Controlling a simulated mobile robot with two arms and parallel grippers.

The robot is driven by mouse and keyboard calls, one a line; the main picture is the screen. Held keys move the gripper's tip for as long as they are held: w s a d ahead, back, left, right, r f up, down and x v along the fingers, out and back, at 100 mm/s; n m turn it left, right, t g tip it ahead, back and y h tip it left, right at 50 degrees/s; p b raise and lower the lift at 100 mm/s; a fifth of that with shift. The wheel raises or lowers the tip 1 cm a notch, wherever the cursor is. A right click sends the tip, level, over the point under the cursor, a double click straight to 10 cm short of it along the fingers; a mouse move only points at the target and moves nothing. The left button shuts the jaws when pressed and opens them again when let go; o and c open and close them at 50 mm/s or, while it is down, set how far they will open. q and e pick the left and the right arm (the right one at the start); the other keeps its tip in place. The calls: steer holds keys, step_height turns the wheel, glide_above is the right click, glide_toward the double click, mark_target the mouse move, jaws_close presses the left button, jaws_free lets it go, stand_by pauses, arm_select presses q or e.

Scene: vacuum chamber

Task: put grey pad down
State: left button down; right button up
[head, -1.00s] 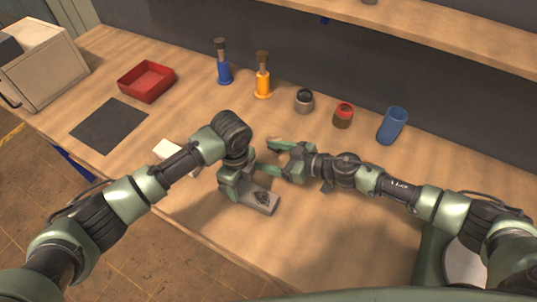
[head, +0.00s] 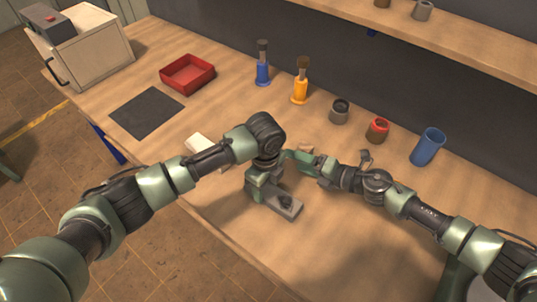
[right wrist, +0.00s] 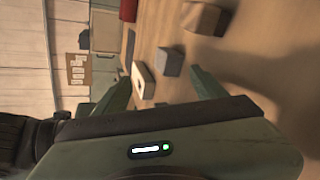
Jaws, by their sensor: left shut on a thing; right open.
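The grey pad (head: 284,207) is a flat grey slab with a dark patch on top, low in the middle of the head view. My left gripper (head: 268,192) is shut on it, its fingertips mostly hidden by its own body. I cannot tell whether the pad touches the wooden table (head: 330,235). My right gripper (head: 300,163) is open just above and right of the left one in the picture. Its spread fingers also show in the right wrist view (right wrist: 160,90), with nothing between them.
A dark mat (head: 147,112), red tray (head: 187,74) and white block (head: 203,147) lie left. A grey cube (right wrist: 171,62) shows in the wrist view.

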steer(key=n, duration=0.6)
steer(key=shift+n, duration=0.4)
steer(key=n, duration=0.6)
steer(key=shift+f+n, duration=0.1)
steer(key=shift+n, duration=0.2)
steer(key=shift+w+a+f, duration=0.1)
steer(key=shift+w+a, duration=0.1)
steer(key=shift+a, duration=0.05)
steer(key=x, duration=1.1)
steer(key=shift+w+a, duration=0.1)
steer(key=shift+a, duration=0.15)
steer(key=shift+d, duration=0.1)
